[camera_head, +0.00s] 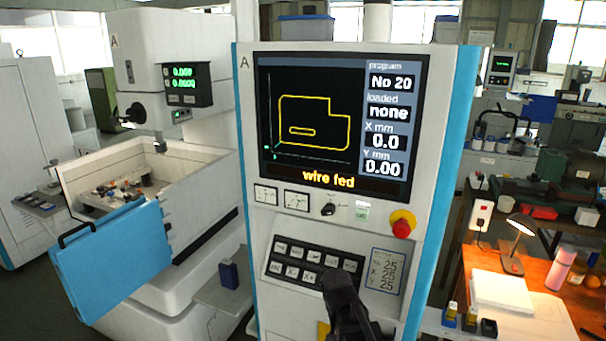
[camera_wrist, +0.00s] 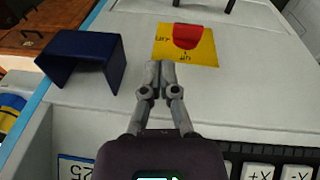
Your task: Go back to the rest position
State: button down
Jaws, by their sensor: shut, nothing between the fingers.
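My gripper (camera_head: 338,288) is in front of the lower part of the control console (camera_head: 243,150), by the lower edge of the black key panel (camera_head: 285,272). In the wrist view its two grey fingers (camera_wrist: 160,72) are together and empty, over the pale console face. A yellow plate with a red part (camera_wrist: 186,42) lies just beyond the fingertips. A dark blue open-sided holder (camera_wrist: 85,58) is to the left of them. I cannot tell whether the fingertips touch the console. My forearm hides some lower keys in the head view.
The console screen (camera_head: 310,110) reads "No 20", loaded "none" and "wire fed". A red stop knob (camera_head: 402,229) sits on a yellow base. The erosion machine (camera_head: 165,60) with its blue door (camera_head: 110,260) stands left. An orange desk (camera_head: 550,320) with a lamp (camera_head: 520,225) stands right.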

jog(key=s+d+f+n+g+y+b, duration=0.1)
jog(key=s+d+n, duration=0.2)
jog(key=s+d, duration=0.3)
jog(key=shift+s+d+f+y, duration=0.2)
jog(key=shift+s+f+y, duration=0.05)
jog(key=shift+f+y, duration=0.15)
dwell(0.3)
